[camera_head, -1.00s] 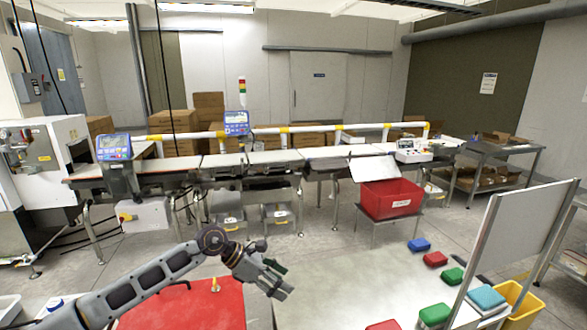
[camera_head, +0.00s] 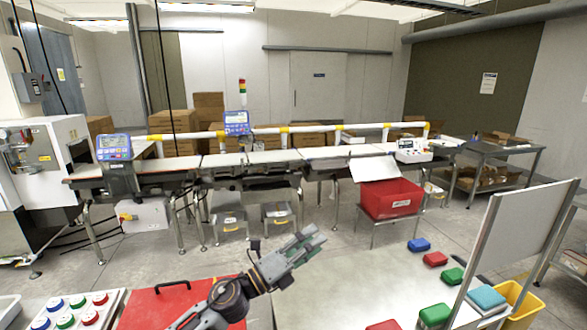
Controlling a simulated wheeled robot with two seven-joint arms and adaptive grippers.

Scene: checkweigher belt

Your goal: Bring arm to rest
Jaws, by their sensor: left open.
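My left arm comes in from the bottom edge, left of centre. My left gripper (camera_head: 316,237) is open, with nothing seen between its fingers. It points up and to the right, in the air in front of the conveyor line. The grey table (camera_head: 350,284) lies to its right and below. The red board (camera_head: 155,306) lies partly behind my forearm. My right gripper is not in view.
The checkweigher belt (camera_head: 270,157) runs across the back. A red bin (camera_head: 390,199) stands on a low stand before it. A blue block (camera_head: 419,245) and several other coloured blocks lie on the table beside an upright white panel (camera_head: 520,235). A tray of coloured caps (camera_head: 75,311) is at lower left.

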